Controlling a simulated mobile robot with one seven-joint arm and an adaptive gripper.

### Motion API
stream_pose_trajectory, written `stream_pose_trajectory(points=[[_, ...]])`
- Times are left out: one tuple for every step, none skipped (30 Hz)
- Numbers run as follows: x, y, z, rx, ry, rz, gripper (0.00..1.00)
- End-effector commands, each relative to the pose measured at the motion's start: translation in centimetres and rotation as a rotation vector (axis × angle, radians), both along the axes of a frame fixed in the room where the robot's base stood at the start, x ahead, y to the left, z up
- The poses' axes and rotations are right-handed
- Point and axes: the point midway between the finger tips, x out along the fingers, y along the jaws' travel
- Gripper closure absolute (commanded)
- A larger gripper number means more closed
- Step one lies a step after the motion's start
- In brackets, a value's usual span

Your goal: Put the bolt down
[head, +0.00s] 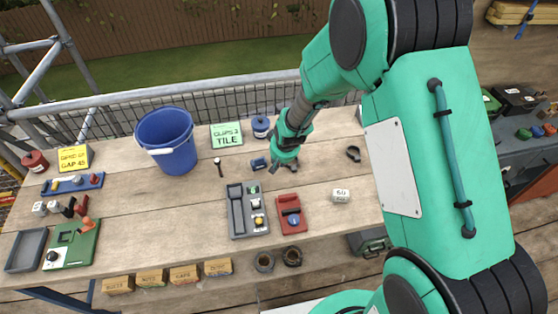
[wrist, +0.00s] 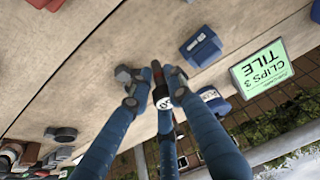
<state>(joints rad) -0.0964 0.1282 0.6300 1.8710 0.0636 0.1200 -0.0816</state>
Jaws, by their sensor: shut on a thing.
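My gripper (wrist: 153,86) is shut on a dark, slender bolt (wrist: 157,73) with a pale, marked piece at its near end. The blue fingers close around it and hide part of it. In the head view my gripper (head: 284,161) is low over the wooden bench (head: 180,225), right of a small blue block (head: 259,163). The bolt cannot be made out there. I cannot tell whether the bolt touches the bench. The blue block also shows in the wrist view (wrist: 201,46), apart from the fingers.
A green "CLIPS 3 TILE" card (head: 226,134), a blue tin (head: 261,127) and a blue bucket (head: 166,140) stand at the back. A grey tray (head: 238,226), red box (head: 291,214) and white block (head: 341,196) lie in front. A black ring (head: 353,153) lies right. Bench left of the grey tray is clear.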

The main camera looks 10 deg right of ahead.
Motion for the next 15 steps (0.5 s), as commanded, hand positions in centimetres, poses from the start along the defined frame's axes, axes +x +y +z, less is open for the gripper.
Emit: stream_pose_trajectory(points=[[0.0,0.0,0.0,0.0,0.0,0.0,1.0],[0.0,0.0,0.0,0.0,0.0,0.0,1.0],[0.0,0.0,0.0,0.0,0.0,0.0,1.0],[0.0,0.0,0.0,0.0,0.0,0.0,1.0],[0.0,0.0,0.0,0.0,0.0,0.0,1.0],[0.1,-0.1,0.0,-0.001,0.0,-0.001,1.0],[0.1,-0.2,0.0,0.0,0.001,-0.002,1.0],[0.2,-0.4,0.0,-0.001,0.001,-0.004,1.0],[0.3,-0.6,0.0,-0.001,0.003,-0.006,1.0],[0.4,-0.9,0.0,-0.002,0.004,-0.008,1.0],[0.5,-1.2,0.0,-0.003,0.006,-0.011,1.0],[0.7,-1.7,0.0,-0.005,0.009,-0.015,1.0],[0.9,-2.1,0.0,-0.006,0.01,-0.018,1.0],[1.1,-2.7,0.0,-0.008,0.013,-0.022,1.0],[1.4,-3.4,0.0,-0.009,0.017,-0.028,1.0]])
